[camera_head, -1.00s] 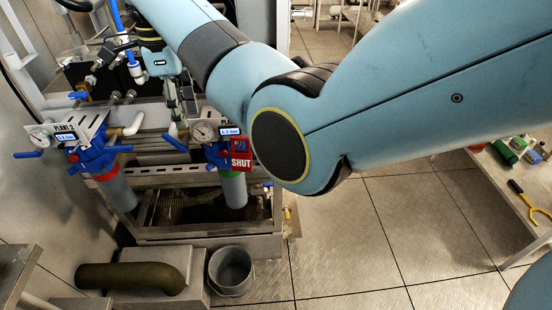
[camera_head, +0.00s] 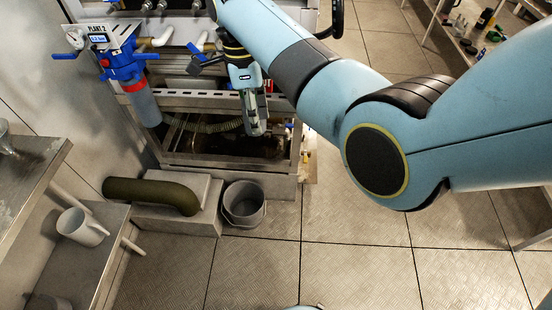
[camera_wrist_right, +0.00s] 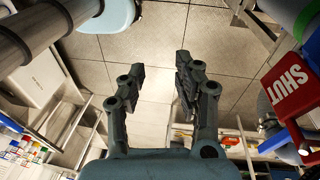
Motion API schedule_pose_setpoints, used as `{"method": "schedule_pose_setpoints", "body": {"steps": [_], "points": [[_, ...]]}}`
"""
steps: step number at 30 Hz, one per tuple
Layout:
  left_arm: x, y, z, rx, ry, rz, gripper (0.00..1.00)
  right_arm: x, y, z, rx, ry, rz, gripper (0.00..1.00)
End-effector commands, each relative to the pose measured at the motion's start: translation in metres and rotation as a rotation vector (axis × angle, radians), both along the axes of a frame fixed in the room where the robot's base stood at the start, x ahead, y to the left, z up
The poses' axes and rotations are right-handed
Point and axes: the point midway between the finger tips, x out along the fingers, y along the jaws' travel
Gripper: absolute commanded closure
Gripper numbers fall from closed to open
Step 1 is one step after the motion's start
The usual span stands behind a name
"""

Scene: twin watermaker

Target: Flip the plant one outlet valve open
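My right gripper (camera_head: 254,132) points down in front of the plant one side of the rack in the head view and covers most of that unit. In the right wrist view its two fingers (camera_wrist_right: 158,78) are apart with nothing between them. A red SHUT tag (camera_wrist_right: 290,90) shows to the right of the fingers in that view, apart from them, with blue handle parts (camera_wrist_right: 272,143) below it. In the head view a blue lever (camera_head: 194,48) shows just left of the gripper. The outlet valve is not clearly visible. My left gripper is not in view.
The plant two unit (camera_head: 122,65) with its blue valves stands left on the rack (camera_head: 185,88). A grey bucket (camera_head: 244,205) and a dark green bent pipe (camera_head: 150,193) are below. Tiled floor is clear at right.

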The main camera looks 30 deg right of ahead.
Motion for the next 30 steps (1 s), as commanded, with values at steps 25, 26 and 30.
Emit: {"method": "schedule_pose_setpoints", "body": {"steps": [25, 26, 30], "points": [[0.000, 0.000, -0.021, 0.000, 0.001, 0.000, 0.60, -0.039, -0.010, -0.077, 0.008, 0.053, 0.085, 0.67], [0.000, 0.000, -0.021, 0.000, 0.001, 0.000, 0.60, -0.039, -0.010, -0.076, 0.008, 0.053, 0.085, 0.67], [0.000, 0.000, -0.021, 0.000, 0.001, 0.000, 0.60, -0.039, -0.010, -0.076, 0.008, 0.053, 0.085, 0.63]]}}
